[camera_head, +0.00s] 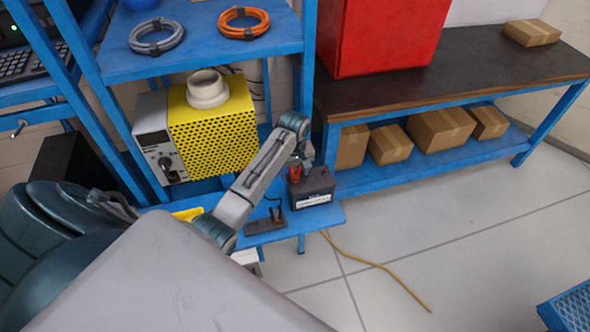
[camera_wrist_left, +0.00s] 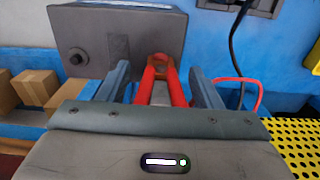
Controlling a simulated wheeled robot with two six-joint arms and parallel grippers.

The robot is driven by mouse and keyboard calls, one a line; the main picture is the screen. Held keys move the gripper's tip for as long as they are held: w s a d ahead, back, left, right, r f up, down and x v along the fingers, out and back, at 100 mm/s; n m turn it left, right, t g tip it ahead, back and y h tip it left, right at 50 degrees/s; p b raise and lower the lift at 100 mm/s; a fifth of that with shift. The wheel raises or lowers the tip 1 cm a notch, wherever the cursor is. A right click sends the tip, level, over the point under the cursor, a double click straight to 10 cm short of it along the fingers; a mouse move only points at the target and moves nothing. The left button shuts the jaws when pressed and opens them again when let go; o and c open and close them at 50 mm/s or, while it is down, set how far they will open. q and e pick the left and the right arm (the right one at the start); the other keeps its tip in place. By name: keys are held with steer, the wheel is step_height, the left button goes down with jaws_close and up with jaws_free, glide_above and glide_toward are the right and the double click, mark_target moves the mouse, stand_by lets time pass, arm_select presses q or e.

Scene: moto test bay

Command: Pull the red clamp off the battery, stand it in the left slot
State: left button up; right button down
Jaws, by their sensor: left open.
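The dark grey battery (camera_head: 314,188) stands on a low blue shelf, and it fills the upper left of the left wrist view (camera_wrist_left: 95,30). The red clamp (camera_head: 295,173) is at the battery's left side in the head view. In the left wrist view the red clamp (camera_wrist_left: 175,92) lies between the two fingers of my left gripper (camera_wrist_left: 159,70), which is open around it. Its grip on the battery post is not clear. A dark holder (camera_head: 262,226) sits left of the battery, with a black clamp (camera_head: 275,214) at its right part. My right gripper is out of sight.
A yellow and grey machine (camera_head: 215,130) stands behind my left arm. A red cable (camera_wrist_left: 245,82) and a black cable (camera_wrist_left: 234,45) hang to the right in the left wrist view. Boxes (camera_head: 390,145) stand on the rack at right.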

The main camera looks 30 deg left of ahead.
arm_select(q)
steer(key=shift+p, duration=0.3)
stand_by(0.9)
jaws_close()
steer(key=shift+r, duration=3)
